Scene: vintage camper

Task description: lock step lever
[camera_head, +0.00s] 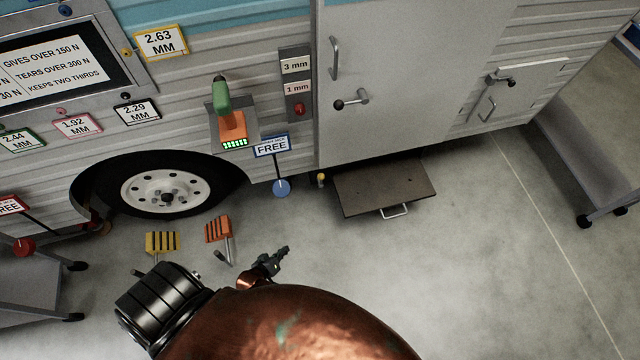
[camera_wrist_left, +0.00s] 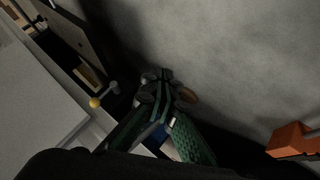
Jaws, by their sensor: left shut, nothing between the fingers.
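The step lever is a short lever with a yellow knob (camera_head: 321,178) at the camper's lower edge, left of the step. In the left wrist view its yellow knob (camera_wrist_left: 95,102) and grey shaft show left of my fingers. The pull-out step (camera_head: 385,187) is a dark plate with a light handle bar, extended below the door. My left gripper (camera_head: 283,252) is shut and empty, over the floor in front of the lever and apart from it. In the left wrist view its closed fingertips (camera_wrist_left: 164,78) point toward the upper middle. My right gripper is not in view.
A blue disc (camera_head: 281,187) on a rod under a FREE sign (camera_head: 272,146) stands just left of the lever. Orange (camera_head: 218,229) and yellow (camera_head: 162,243) slotted blocks lie near the wheel (camera_head: 166,191). The floor right of my gripper is clear. A grey cart (camera_head: 585,170) stands far right.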

